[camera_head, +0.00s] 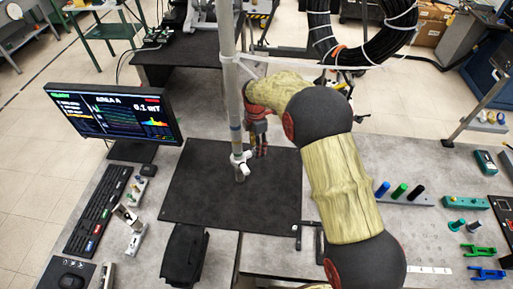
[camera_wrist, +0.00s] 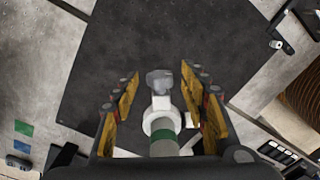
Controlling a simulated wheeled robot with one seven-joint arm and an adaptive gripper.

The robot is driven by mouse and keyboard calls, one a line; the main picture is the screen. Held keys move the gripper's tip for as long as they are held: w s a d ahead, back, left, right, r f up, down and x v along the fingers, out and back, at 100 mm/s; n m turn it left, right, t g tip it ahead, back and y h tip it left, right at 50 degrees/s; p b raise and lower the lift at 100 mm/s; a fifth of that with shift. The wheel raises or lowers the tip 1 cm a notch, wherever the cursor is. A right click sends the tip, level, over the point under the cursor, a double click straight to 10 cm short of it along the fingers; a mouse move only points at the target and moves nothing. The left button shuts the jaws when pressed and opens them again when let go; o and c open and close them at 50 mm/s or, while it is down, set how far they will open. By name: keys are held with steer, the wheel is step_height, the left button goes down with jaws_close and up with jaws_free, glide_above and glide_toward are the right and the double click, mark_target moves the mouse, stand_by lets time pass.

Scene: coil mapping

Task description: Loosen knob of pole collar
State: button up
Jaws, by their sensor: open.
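A grey upright pole (camera_head: 233,95) rises from the black mat (camera_head: 200,205). A small white collar (camera_head: 240,160) with a side knob sits low on the pole. In the wrist view the white collar (camera_wrist: 161,121) is around the pole (camera_wrist: 163,147), which has a green band. The grey-white knob (camera_wrist: 159,82) points away from the camera. My gripper (camera_head: 261,152) is just right of the pole in the head view. In the wrist view my gripper (camera_wrist: 160,88) is open, with one finger on each side of the knob and visible gaps. My arm hides part of the table.
A monitor (camera_head: 115,112) stands left of the mat, with a keyboard (camera_head: 98,208) below it. Coiled black cable (camera_head: 365,45) hangs at the upper right. Colored pegs (camera_head: 400,190) stand right of my arm. The mat is bare around the pole.

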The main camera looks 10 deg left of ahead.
steer(key=shift+f, duration=0.65)
steer(key=c, duration=0.3)
steer(key=c, duration=0.8)
jaws_close()
